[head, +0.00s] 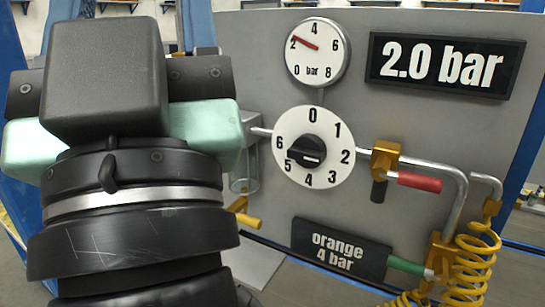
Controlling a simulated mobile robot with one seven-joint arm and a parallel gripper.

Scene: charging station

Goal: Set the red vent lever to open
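The red vent lever (418,182) is on the brass valve (386,157) to the right of the dial. Its red grip points right, roughly along the silver pipe (440,166) and just below it. A dark stub (379,190) hangs below the valve body. My gripper (120,120) fills the left side of the head view, seen from behind, with pale green parts on both sides. Its fingertips are hidden, so I cannot tell whether it is open or shut. It is well left of the red lever and apart from it in the picture.
The grey panel bears a numbered dial (332,130) with a black knob, a gauge (318,51) with its red needle near 2, and a "2.0 bar" display (444,66). Below are an "orange 4 bar" sign (341,248), a green handle (405,266), a yellow coiled hose (476,262) and a yellow handle (246,219).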

